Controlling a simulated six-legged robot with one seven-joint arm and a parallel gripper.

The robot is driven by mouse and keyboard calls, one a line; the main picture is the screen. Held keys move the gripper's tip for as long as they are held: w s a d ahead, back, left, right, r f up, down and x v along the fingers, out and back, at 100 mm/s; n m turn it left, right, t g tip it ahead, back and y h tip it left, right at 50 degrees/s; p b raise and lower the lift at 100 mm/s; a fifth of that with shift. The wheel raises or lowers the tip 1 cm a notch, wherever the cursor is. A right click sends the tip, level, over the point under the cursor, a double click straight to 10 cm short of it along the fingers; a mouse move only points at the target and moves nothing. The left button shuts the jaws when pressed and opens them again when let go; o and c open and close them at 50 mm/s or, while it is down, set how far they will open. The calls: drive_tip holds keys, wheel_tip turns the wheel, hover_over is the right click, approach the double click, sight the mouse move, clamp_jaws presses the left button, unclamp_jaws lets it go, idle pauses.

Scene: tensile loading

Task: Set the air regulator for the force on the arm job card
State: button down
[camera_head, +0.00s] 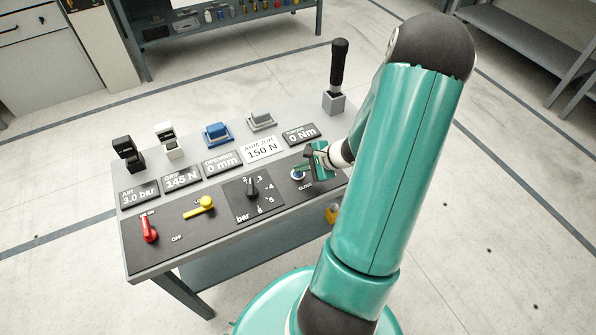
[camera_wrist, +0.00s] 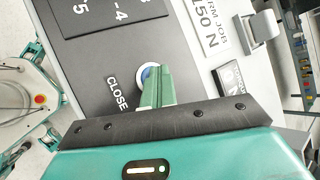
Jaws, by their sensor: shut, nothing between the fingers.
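The air regulator (camera_head: 252,188) is a black knob on a dial marked in bar, with numbers around it. The arm job card (camera_head: 262,149) reads 150 N. The air display (camera_head: 139,195) reads 3.0 bar and the grip display (camera_head: 181,178) reads 145 N. My gripper (camera_head: 302,168) is shut and empty at the blue-and-white button (camera_head: 297,175) marked CLOSE, right of the regulator. In the wrist view my shut green fingers (camera_wrist: 157,88) overlap the button (camera_wrist: 144,72); whether they touch it I cannot tell. The regulator knob is outside the wrist view.
The opening display (camera_head: 221,162) reads 0 mm and the torque display (camera_head: 300,134) 0 Nm. A red lever (camera_head: 149,229) and yellow lever (camera_head: 200,207) lie left of the dial. A tall black-handled lever (camera_head: 338,70) stands at the back right. Space above the dial is clear.

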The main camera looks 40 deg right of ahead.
sight(302, 174)
drive_tip(key=shift+r, duration=0.9)
drive_tip(key=shift+r, duration=2.5)
